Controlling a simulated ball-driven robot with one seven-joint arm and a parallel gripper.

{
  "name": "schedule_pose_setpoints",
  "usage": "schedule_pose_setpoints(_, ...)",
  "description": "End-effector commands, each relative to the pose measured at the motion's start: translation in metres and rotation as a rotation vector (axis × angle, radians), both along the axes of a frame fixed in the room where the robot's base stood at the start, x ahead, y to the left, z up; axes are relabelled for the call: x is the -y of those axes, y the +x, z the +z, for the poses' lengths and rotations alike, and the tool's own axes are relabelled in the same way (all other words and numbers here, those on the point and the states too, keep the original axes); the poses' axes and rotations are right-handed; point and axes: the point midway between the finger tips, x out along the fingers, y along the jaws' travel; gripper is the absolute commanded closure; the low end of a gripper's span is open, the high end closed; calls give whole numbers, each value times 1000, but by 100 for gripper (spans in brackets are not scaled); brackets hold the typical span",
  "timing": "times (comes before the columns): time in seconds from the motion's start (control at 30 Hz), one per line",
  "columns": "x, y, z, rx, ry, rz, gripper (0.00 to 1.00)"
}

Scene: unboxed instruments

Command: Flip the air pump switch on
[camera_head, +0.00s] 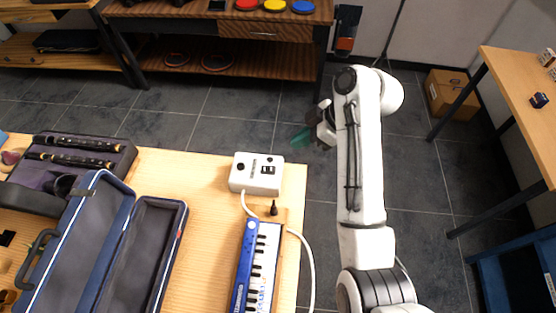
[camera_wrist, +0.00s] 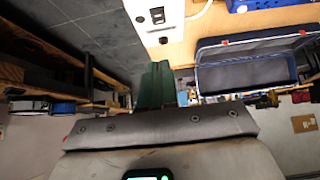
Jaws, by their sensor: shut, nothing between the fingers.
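The air pump is a white box (camera_head: 257,183) near the far right corner of the wooden table. A black switch (camera_head: 268,170) sits on its top face; I cannot tell which way it is set. A dark round spot lies to the switch's left. In the wrist view the white box (camera_wrist: 147,32) and the switch (camera_wrist: 157,15) show at the top. My gripper (camera_head: 302,139) has green fingers, shut and empty. It hangs past the table's edge, up and right of the pump and apart from it. The green fingers (camera_wrist: 156,85) point towards the pump in the wrist view.
A blue keyboard (camera_head: 257,265) with a white hose lies below the pump. An open blue case (camera_head: 120,245) and a case with dark woodwind pieces (camera_head: 75,160) fill the table's left. Tiled floor is clear beyond the table; a shelf (camera_head: 225,55) stands behind.

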Motion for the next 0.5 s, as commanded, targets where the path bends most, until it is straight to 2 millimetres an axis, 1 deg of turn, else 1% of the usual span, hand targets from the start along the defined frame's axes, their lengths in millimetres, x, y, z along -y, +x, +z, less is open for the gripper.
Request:
schedule_pose_setpoints(0.17,-11,-1,-13,-4,-2,1,100)
schedule_pose_setpoints(0.5,-51,0,-64,-5,-2,2,100)
